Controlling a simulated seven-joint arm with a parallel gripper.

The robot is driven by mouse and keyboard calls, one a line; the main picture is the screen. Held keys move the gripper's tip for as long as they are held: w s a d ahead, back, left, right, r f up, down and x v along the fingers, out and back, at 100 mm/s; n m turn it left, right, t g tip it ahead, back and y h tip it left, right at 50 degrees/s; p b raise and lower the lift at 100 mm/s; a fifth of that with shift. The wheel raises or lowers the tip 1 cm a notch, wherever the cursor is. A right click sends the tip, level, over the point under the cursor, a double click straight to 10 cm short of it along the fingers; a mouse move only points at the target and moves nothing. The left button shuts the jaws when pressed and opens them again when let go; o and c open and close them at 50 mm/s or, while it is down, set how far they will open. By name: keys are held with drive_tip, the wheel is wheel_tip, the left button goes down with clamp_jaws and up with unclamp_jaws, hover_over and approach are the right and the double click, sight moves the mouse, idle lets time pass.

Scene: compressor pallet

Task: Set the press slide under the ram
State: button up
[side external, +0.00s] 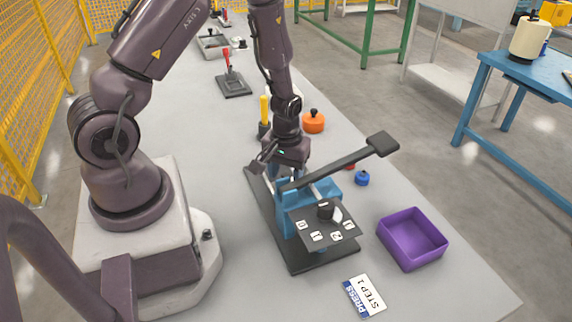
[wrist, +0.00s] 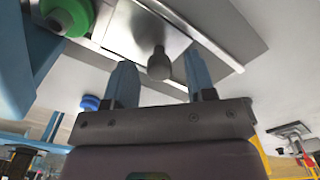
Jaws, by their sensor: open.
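The blue press (side external: 290,208) stands on a dark base plate with its long black lever raised to the right. In the wrist view, the pale metal slide plate (wrist: 128,28) lies between two rails and carries a grey knob (wrist: 158,64). My gripper (side external: 276,172) is low behind the press, pointing down. Its two blue fingers are open, one on each side of the knob, with gaps visible; I cannot tell their exact height against it. A green round part (wrist: 82,16) shows beside the blue press body; I cannot tell if it is the ram. The press body hides the slide in the side view.
A dial panel (side external: 318,232) with numbered tags fronts the press. A purple bin (side external: 412,238) and a step card (side external: 364,297) lie near it. A blue knobbed piece (side external: 362,178), an orange weight (side external: 313,121) and a yellow-handled tool (side external: 264,112) stand around my gripper.

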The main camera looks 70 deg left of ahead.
wheel_tip(320, 180, up, 13)
idle(0.4)
drive_tip(key=w+a+f+g+h, duration=0.1)
drive_tip(key=w+a+g+h, duration=0.2)
drive_tip(key=w+a, duration=0.1)
drive_tip(key=x, duration=1.3)
drive_tip(key=shift+s+d, duration=0.2)
drive_tip(key=shift+d, duration=0.1)
drive_tip(key=shift+c, duration=0.3)
